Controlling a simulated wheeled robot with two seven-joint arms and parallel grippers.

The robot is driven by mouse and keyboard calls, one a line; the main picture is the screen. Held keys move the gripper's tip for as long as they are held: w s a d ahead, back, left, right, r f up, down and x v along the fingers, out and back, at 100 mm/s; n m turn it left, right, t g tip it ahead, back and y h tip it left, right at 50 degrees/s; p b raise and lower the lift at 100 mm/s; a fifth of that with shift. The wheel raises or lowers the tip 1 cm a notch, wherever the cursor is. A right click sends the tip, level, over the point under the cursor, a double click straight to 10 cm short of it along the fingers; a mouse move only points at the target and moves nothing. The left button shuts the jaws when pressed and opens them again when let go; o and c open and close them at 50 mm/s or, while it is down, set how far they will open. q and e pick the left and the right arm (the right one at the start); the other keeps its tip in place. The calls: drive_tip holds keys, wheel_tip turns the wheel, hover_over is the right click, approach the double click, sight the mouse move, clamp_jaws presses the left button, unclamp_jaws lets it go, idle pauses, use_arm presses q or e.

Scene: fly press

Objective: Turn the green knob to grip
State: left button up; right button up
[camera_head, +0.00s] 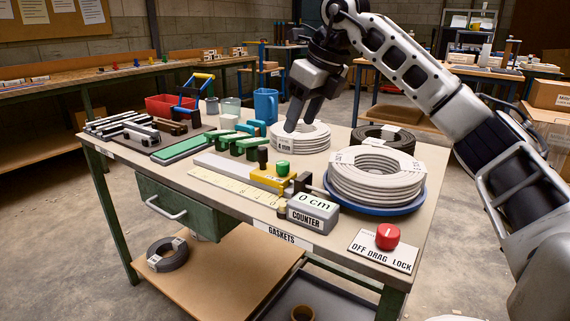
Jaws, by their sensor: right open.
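The green knob (282,168) sits on top of a yellow block (270,180) near the middle of the bench, beside a ruler strip. My right gripper (302,122) points down with its fingers apart, above and behind the knob. Its fingertips are over or in front of the smaller white coil (312,138) marked 4 mm; I cannot tell whether they touch it. Nothing shows between the fingers. The gripper is clear of the green knob. My left gripper is not in view.
A grey counter (313,212) reading 0 cm stands right of the yellow block. A large white coil (375,178) lies on a blue dish. A red knob (387,236) sits on an OFF, DRAG, LOCK plate.

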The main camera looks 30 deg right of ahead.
sight(283, 162)
drive_tip(key=b+x, duration=0.2)
drive_tip(key=x, duration=0.8)
drive_tip(key=shift+w+f, duration=0.2)
drive_tip(key=shift+f, duration=0.1)
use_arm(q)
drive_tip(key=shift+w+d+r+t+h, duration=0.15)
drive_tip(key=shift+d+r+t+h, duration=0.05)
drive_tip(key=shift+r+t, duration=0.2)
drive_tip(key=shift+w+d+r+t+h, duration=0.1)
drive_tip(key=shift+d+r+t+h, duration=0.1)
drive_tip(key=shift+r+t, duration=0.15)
use_arm(e)
drive_tip(key=c, duration=1)
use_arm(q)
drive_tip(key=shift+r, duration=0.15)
